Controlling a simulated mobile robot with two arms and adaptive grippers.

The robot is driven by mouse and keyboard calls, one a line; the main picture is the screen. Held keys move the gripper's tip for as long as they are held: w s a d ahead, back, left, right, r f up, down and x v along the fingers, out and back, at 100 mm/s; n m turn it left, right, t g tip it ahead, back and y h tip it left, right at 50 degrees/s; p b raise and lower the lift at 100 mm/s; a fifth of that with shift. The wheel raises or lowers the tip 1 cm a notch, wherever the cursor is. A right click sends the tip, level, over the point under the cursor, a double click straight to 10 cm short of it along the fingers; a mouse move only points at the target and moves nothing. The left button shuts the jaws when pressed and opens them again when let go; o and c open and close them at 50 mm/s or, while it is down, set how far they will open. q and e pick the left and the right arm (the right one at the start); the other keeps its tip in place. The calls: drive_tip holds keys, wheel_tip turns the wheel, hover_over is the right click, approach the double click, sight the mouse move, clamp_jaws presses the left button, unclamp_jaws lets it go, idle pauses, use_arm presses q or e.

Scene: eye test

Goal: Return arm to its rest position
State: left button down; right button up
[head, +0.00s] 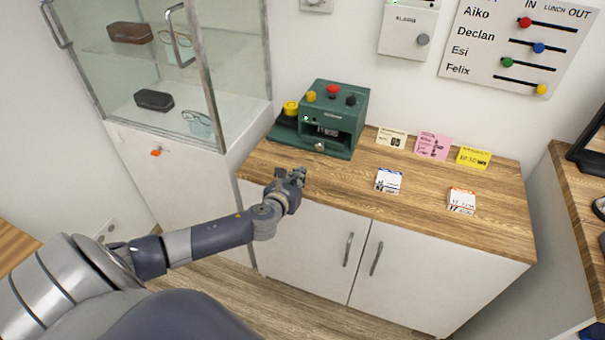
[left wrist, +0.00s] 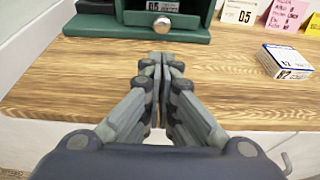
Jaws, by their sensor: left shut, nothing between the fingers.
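My left arm reaches in from the left in the head view. Its gripper (head: 299,176) is over the front left part of the wooden counter top (head: 343,188), in front of the green machine (head: 335,116). In the left wrist view the gripper (left wrist: 163,60) is shut and empty, its fingertips together above the wood, pointing toward the machine's base (left wrist: 140,31) and silver knob (left wrist: 162,23). My right gripper is in neither view.
Two small boxes, a blue-edged one (head: 388,181) and an orange-edged one (head: 462,200), stand on the counter. Paper cards (head: 432,146) lean at the back. A glass display case (head: 165,70) is at the left. A second wooden top (head: 580,190) is at the right.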

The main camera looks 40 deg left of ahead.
use_arm(q)
drive_tip(key=s+d+f+n+g+h, duration=0.1)
drive_tip(key=s+d+n+g, duration=0.2)
drive_tip(key=s+d+n, duration=0.55)
drive_tip(key=s+d+f+n+g+h, duration=0.1)
drive_tip(key=s+d+n+g, duration=0.3)
drive_tip(key=s+n, duration=0.85)
drive_tip(key=s+d+f+n+g+h, duration=0.1)
drive_tip(key=s+d+n+g, duration=0.2)
drive_tip(key=s+d+n, duration=0.55)
drive_tip(key=s+a+f+n+g, duration=0.1)
drive_tip(key=s+f, duration=0.1)
drive_tip(key=f, duration=1)
drive_tip(key=s+a+f+n+g, duration=0.1)
drive_tip(key=s+f, duration=0.1)
drive_tip(key=f, duration=1.1)
drive_tip(key=s+a+f+g, duration=0.1)
drive_tip(key=s+a+f, duration=0.2)
drive_tip(key=s+f, duration=1.4)
drive_tip(key=shift+s+f, duration=0.25)
drive_tip(key=shift+s, duration=0.05)
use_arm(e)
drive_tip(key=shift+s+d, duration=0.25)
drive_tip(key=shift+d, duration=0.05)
